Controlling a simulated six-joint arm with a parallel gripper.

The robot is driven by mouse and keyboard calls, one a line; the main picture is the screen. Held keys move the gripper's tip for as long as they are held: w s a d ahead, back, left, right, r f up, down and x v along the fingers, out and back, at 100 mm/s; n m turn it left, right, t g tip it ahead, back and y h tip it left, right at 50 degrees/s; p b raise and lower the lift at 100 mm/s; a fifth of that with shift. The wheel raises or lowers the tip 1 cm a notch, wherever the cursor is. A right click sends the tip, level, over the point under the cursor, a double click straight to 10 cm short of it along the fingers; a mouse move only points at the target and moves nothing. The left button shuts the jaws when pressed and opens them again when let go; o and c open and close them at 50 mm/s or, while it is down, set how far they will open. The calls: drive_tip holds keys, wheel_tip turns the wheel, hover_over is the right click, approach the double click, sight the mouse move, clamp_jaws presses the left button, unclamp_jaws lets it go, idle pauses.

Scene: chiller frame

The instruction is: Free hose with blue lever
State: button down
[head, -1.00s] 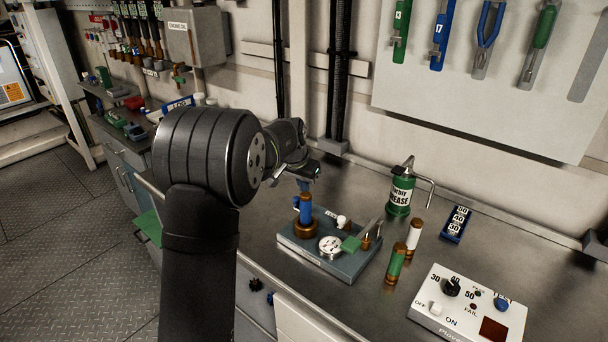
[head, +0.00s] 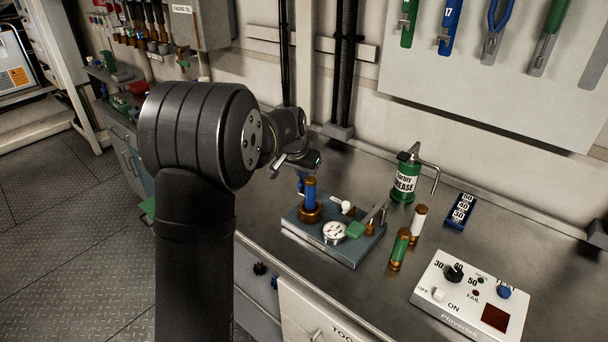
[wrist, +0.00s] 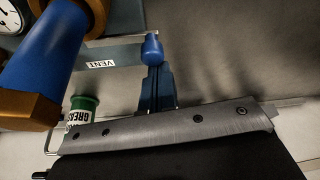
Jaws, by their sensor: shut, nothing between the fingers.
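A grey-blue block (head: 356,248) on the bench carries a blue cylinder with brass collars (head: 311,195), a round gauge (head: 333,232), a green handle (head: 357,229) and a white knob (head: 347,206). My gripper (head: 301,184) is low behind and left of the cylinder, partly hidden by it. In the wrist view its shut blue fingers (wrist: 157,88) point at a blue rounded knob (wrist: 152,48), which seems to be the blue lever's end. I cannot tell whether they touch. The blue cylinder (wrist: 43,55) is close at left, beside a VENT label (wrist: 101,65).
A green grease can (head: 405,180) stands behind the block. Green (head: 400,248) and white (head: 418,222) brass-ended cylinders stand to its right. A number block (head: 461,209) and a white control box (head: 470,300) are farther right. The wall is close behind.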

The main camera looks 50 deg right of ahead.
drive_tip(key=shift+a+n, duration=0.2)
drive_tip(key=shift+n, duration=0.1)
drive_tip(key=a+n+t, duration=0.1)
drive_tip(key=n, duration=0.2)
drive_tip(key=a+n+t+y, duration=0.1)
drive_tip(key=n, duration=0.2)
drive_tip(key=a+n+y, duration=0.1)
drive_tip(key=a+n, duration=0.1)
drive_tip(key=n, duration=0.1)
drive_tip(key=shift+s+n+t, duration=0.25)
drive_tip(key=shift+n+t, duration=0.05)
drive_tip(key=shift+t, duration=0.1)
idle(0.5)
drive_tip(key=w+d, duration=0.2)
drive_tip(key=w, duration=0.1)
drive_tip(key=v, duration=1)
drive_tip(key=shift+w+r, duration=0.15)
drive_tip(key=shift+w, duration=0.15)
